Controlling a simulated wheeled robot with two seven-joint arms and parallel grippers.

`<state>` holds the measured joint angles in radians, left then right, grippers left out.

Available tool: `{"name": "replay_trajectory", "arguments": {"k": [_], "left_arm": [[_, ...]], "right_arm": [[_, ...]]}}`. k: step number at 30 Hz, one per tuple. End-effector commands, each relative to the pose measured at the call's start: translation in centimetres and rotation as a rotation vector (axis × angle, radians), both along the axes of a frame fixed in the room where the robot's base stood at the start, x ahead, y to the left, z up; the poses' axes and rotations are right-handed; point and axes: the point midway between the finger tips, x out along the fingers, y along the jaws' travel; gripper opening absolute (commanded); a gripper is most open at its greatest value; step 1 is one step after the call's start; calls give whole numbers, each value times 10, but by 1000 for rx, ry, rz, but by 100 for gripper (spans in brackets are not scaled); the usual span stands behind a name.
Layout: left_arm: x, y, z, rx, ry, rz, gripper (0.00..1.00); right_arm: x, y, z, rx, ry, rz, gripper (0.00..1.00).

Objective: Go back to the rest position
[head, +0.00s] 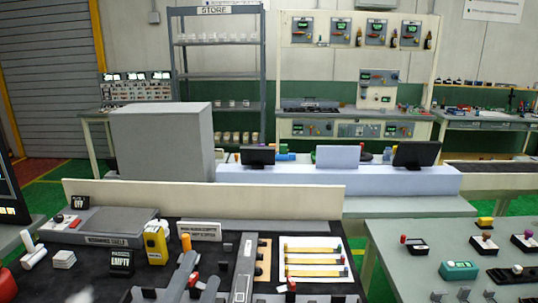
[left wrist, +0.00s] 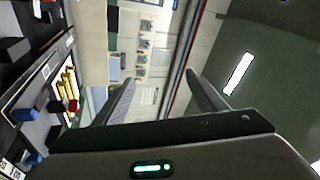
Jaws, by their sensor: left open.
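My left gripper (left wrist: 160,84) shows in the left wrist view, its two grey fingers wide apart with nothing between them. My right gripper is not in view. Yellow strips (head: 312,262) lie on a white board on the bench, with small coloured pieces at their ends; they also show in the left wrist view (left wrist: 69,82).
A low cream panel (head: 205,197) runs along the bench's back edge. A grey tray (head: 110,225), an EMPTY sign (head: 120,262), a yellow device (head: 155,243) and a white sign (head: 199,231) stand on the left part. A grey table (head: 410,270) with small devices stands at right, across a gap.

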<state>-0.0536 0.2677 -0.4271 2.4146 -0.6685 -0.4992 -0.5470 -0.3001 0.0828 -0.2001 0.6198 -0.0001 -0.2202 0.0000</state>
Motion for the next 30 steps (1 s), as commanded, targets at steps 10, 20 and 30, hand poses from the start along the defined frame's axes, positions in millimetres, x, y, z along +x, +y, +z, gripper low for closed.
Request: {"name": "replay_trajectory", "arguments": {"k": [10,20,30], "left_arm": [[-53,76,-200,-509,737,241,65],[-174,93,-319,-821,1237,494,65],[-263,92,-361,-963,1509,669,65]], "right_arm": [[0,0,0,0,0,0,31],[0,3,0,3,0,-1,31],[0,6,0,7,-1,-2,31]]}}
